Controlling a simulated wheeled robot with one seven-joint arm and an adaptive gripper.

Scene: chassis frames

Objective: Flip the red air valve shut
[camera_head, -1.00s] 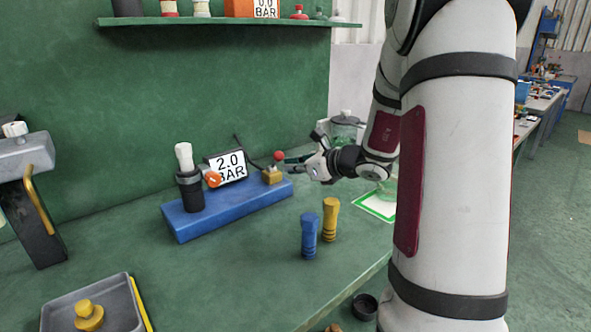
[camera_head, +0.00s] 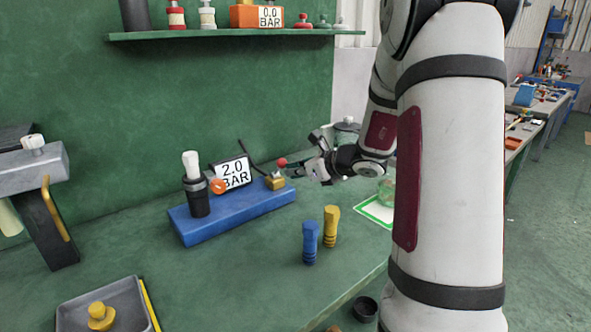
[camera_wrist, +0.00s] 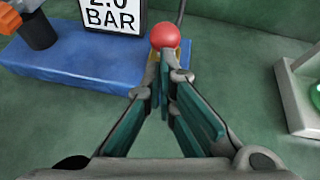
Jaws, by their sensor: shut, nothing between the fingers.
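The red air valve shows as a red ball knob (camera_head: 282,162) on a small brass block (camera_head: 275,182) at the right end of a blue base (camera_head: 236,215). In the wrist view the red knob (camera_wrist: 165,36) is just beyond my fingertips. My gripper (camera_head: 299,168) comes from the right, its tips close beside the knob. In the wrist view my gripper (camera_wrist: 166,78) is shut and empty, its fingers together below the knob. Whether it touches the knob I cannot tell. The lever under the knob is mostly hidden. The display (camera_head: 233,173) reads 2.0 BAR.
A black cylinder with a white top (camera_head: 196,190) and an orange knob (camera_head: 217,187) stand at the base's left end. A blue peg (camera_head: 310,242) and a yellow peg (camera_head: 331,226) stand in front. A grey press (camera_head: 35,185) is at left. A shelf (camera_head: 220,34) hangs above.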

